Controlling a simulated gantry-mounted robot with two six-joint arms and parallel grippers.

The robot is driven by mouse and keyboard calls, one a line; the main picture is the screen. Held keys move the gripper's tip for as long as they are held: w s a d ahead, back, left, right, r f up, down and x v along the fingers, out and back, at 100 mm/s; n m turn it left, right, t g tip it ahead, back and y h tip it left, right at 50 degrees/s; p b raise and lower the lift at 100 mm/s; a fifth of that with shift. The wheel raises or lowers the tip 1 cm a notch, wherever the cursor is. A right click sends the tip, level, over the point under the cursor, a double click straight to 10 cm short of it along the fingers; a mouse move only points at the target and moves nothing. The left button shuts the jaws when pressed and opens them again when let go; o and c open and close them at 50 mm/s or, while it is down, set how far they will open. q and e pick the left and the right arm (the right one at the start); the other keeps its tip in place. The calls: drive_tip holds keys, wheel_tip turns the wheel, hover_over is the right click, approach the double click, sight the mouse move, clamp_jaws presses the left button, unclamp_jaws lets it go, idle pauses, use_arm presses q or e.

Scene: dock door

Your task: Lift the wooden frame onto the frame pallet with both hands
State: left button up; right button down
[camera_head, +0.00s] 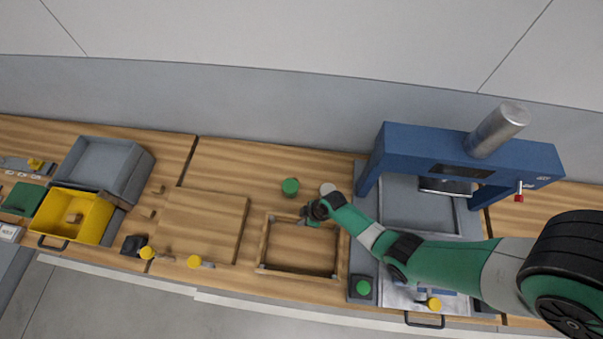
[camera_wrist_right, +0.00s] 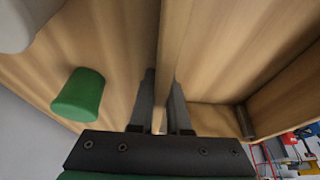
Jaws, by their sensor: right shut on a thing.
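The wooden frame (camera_head: 297,273) is a hollow rectangle of wooden bars on the bench, left of the blue press. My right gripper (camera_head: 308,221) is at its far bar. In the right wrist view, the fingers (camera_wrist_right: 161,112) stand on both sides of a wooden bar of the frame (camera_wrist_right: 172,50) and are shut on it. A flat, square wooden board, which looks like the frame pallet (camera_head: 205,222), lies left of the frame with nothing on it. My left gripper is not in view.
A green cylinder (camera_head: 290,187) stands behind the frame; it also shows in the right wrist view (camera_wrist_right: 79,95). The blue press (camera_head: 400,145) stands at right. Yellow knobs (camera_head: 194,262) lie along the front edge. A yellow bin (camera_head: 97,218) and grey bin (camera_head: 105,165) are at left.

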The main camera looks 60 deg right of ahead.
drive_tip(key=r+p, duration=0.4)
drive_tip(key=shift+s+a+r, duration=0.1)
drive_tip(key=shift+s+r, duration=0.1)
drive_tip(key=shift+r, duration=0.15)
drive_tip(key=s+a+r+p, duration=0.3)
drive_tip(key=s+r+p, duration=0.5)
drive_tip(key=s, duration=0.5)
drive_tip(key=shift+p, duration=0.55)
